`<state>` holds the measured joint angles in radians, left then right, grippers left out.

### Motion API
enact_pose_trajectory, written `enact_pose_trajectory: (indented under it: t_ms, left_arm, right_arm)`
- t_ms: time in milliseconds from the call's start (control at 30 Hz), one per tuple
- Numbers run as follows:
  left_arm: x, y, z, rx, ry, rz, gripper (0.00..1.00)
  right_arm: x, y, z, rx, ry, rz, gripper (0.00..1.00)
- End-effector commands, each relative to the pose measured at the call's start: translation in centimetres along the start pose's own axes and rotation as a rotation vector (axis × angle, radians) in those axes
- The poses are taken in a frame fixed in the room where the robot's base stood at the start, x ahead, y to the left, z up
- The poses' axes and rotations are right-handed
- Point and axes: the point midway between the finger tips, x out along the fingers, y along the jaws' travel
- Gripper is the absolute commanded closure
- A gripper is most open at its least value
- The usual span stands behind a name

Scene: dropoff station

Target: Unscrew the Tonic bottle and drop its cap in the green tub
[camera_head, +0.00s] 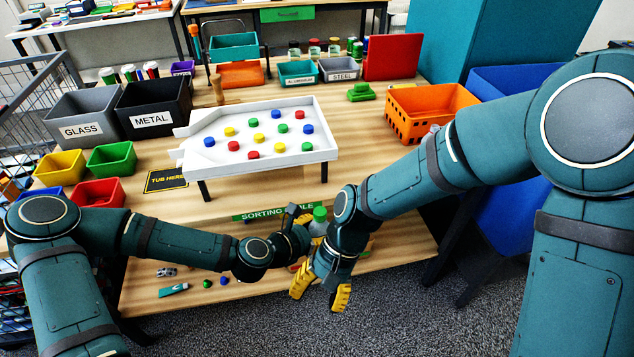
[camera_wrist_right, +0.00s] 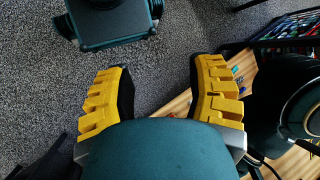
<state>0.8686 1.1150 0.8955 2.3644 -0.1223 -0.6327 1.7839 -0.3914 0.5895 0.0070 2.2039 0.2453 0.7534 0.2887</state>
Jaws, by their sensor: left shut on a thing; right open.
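A bottle with a green cap (camera_head: 319,214) is in the head view at the front edge of the table, partly hidden by my arms; its label cannot be read. My left gripper (camera_head: 300,230) is shut on this bottle. My right gripper (camera_head: 320,292) is open, its yellow fingers apart and pointing down, in front of and below the bottle. In the right wrist view my right gripper (camera_wrist_right: 160,78) is open with nothing between its fingers, and no bottle shows there. The green tub (camera_head: 111,158) stands at the left of the table, open and seemingly empty.
Yellow (camera_head: 60,166) and red (camera_head: 99,192) tubs flank the green one. A black "TUB HERE" mark (camera_head: 166,181) lies bare beside them. A white sorting table (camera_head: 262,134) with coloured pieces stands mid-table. An orange crate (camera_head: 430,110) is at right. Small items lie on the lower shelf (camera_head: 150,295).

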Motion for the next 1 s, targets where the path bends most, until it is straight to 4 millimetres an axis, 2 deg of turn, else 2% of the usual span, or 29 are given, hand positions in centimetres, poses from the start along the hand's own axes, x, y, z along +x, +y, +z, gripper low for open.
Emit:
enact_pose_trajectory:
  t_ms: [33, 100, 300, 400, 500, 633, 800, 1000]
  left_arm:
    - [0.0, 0.0, 0.0, 0.000, 0.000, 0.000, 1.00]
    - [0.0, 0.0, 0.0, 0.000, 0.000, 0.000, 1.00]
    - [0.0, 0.0, 0.0, 0.000, 0.000, 0.000, 1.00]
    - [0.0, 0.0, 0.0, 0.000, 0.000, 0.000, 1.00]
    - [0.0, 0.0, 0.0, 0.000, 0.000, 0.000, 1.00]
    - [0.0, 0.0, 0.0, 0.000, 0.000, 0.000, 1.00]
    - [0.0, 0.0, 0.0, 0.000, 0.000, 0.000, 1.00]
    - [0.0, 0.0, 0.0, 0.000, 0.000, 0.000, 1.00]
  right_arm:
    - [-1.4, -1.7, 0.3, -0.061, 0.009, 0.018, 0.45]
    - [-3.2, -3.4, -0.2, -0.176, 0.055, 0.062, 0.45]
    - [-8.6, -7.4, -4.4, -0.459, 0.284, 0.191, 0.45]
    - [-11.9, -8.6, -7.0, -0.427, 0.377, 0.247, 0.45]
    - [-13.8, -8.2, -8.9, -0.268, 0.405, 0.278, 0.45]
    - [-15.3, -7.6, -10.4, -0.096, 0.428, 0.299, 0.45]
    - [-16.4, -7.0, -11.4, 0.026, 0.445, 0.313, 0.45]
    - [-15.3, -6.3, -12.1, 0.054, 0.446, 0.317, 0.45]
